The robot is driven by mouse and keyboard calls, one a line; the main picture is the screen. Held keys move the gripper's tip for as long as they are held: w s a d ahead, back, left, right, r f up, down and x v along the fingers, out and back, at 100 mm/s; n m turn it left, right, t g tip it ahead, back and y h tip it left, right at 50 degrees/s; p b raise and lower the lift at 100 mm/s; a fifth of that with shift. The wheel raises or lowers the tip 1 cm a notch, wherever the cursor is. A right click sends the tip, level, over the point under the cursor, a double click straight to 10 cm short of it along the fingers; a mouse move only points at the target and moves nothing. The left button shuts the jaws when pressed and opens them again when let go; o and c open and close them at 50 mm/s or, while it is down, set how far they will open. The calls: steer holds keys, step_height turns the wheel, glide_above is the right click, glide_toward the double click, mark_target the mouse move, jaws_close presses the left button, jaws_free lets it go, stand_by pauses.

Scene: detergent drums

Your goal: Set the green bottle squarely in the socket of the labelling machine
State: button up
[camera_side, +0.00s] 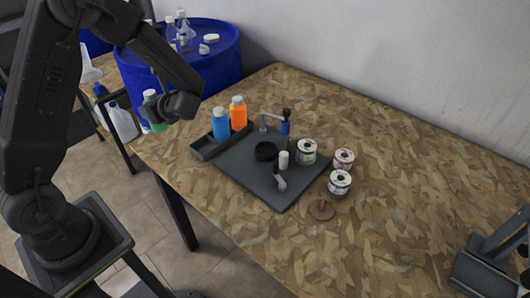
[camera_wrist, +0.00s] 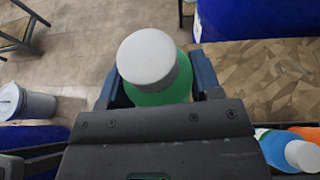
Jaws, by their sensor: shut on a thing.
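The green bottle (camera_wrist: 160,92) with a white cap is between my gripper's jaws (camera_wrist: 155,78) in the wrist view, and the jaws are shut on it. In the side view, my gripper (camera_side: 165,106) and the green bottle (camera_side: 148,98) are at the table's left edge, left of the rack; my wrist hides part of the bottle. The labelling machine (camera_side: 238,168) is a dark grey plate on the table. Its socket (camera_side: 266,151) looks like a black ring on the plate, empty, well right of the bottle.
A blue bottle (camera_side: 221,126) and an orange bottle (camera_side: 238,114) stand in a dark rack (camera_side: 205,151) left of the plate. A small arm with a blue part (camera_side: 286,124) and a white cylinder (camera_side: 283,160) stand by the socket. Several labelled rolls (camera_side: 340,183) stand to the right.

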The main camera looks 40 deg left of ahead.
mark_target(146, 91)
steer(key=shift+r, duration=0.1)
step_height(146, 91, up, 5)
steer(key=shift+r, duration=0.1)
steer(key=s+d+f+n+g+h, duration=0.3)
steer(key=d+f+n+g+h, duration=0.2)
steer(key=d+f+n+g, duration=0.4)
steer(key=w+d+n+g+h, duration=0.3)
steer(key=w+d+n+h, duration=0.1)
steer(key=d+n+h, duration=0.85)
steer(key=w+d+r+n+t+h, duration=0.4)
steer(key=w+d+n+t+h, duration=0.2)
steer(key=w+n+t+h, duration=0.3)
steer(key=w+a+r+n+t+y, duration=0.25)
steer(key=w+r+n+t, duration=0.25)
steer(key=w+n+t, duration=0.55)
step_height(146, 91, down, 12)
steer(key=n+t, duration=0.1)
steer(key=shift+s+a+h, duration=0.25)
steer(key=shift+s+h, duration=0.05)
